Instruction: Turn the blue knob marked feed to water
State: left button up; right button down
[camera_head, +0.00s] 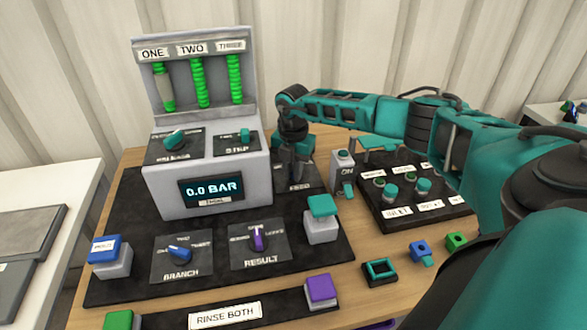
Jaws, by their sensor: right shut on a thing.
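My right gripper (293,160) reaches in from the right and points down beside the grey console, over a small dark plate (300,186). It is shut on a knob there, taken to be the feed knob; the fingers hide the knob and most of the plate's label, so its colour and setting cannot be read. Another blue knob (180,253), on the plate marked BRANCH, stands apart at the front left. My left gripper is not in view.
The grey console (215,165) shows 0.0 BAR and green columns. A purple knob (258,240) marked RESULT, a teal-topped button (321,206) and a blue-topped button (105,247) stand in front. A switch box (343,165) and black valve panel (415,205) are right of the gripper.

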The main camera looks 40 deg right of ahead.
jog(key=shift+w+d+r, duration=0.1)
jog(key=c, duration=1.1)
grip_release()
notch_tip(320, 180, up, 13)
